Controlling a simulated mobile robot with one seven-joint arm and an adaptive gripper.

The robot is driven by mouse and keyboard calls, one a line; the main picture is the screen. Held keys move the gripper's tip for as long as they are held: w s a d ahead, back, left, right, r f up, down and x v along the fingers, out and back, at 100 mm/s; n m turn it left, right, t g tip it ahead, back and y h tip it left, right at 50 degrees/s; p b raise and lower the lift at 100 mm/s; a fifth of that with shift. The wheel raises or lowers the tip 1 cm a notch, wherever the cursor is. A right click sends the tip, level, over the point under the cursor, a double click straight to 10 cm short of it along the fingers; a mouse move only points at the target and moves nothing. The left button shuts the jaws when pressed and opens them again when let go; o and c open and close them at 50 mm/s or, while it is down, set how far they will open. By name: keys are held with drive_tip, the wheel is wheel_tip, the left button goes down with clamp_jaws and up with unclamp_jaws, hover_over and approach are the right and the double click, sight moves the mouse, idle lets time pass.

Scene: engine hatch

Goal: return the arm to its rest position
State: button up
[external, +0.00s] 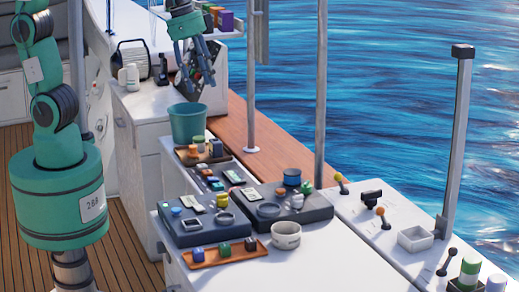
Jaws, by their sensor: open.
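My gripper (192,52) is at the top of the external view, pointing down with its fingers apart. It is raised above the far white counter (150,97), in front of a dark panel (187,82). Nothing shows between its fingers. My green arm base (58,195) stands on the wooden deck at the left. The arm links between the base and the gripper run out of the top of the picture.
A green bucket (187,124) stands below the gripper. Dark trays (190,232) with small parts, a wooden tray (228,257) of blocks and a white bowl (286,236) sit on the nearer counter. Metal poles (321,100) rise beside the water. A shelf with coloured blocks (226,20) is right of the gripper.

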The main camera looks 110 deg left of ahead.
drive_tip(key=s+d+f+m+t+b, duration=0.1)
drive_tip(key=s+d, duration=0.1)
drive_tip(key=s, duration=0.8)
drive_tip(key=s+d+m+t+b, duration=0.1)
drive_tip(key=s+d+b, duration=0.1)
drive_tip(key=s, duration=0.9)
drive_tip(key=shift+s+d+f, duration=0.3)
drive_tip(key=shift+d+f, duration=0.1)
drive_tip(key=shift+d, duration=0.2)
idle(1.6)
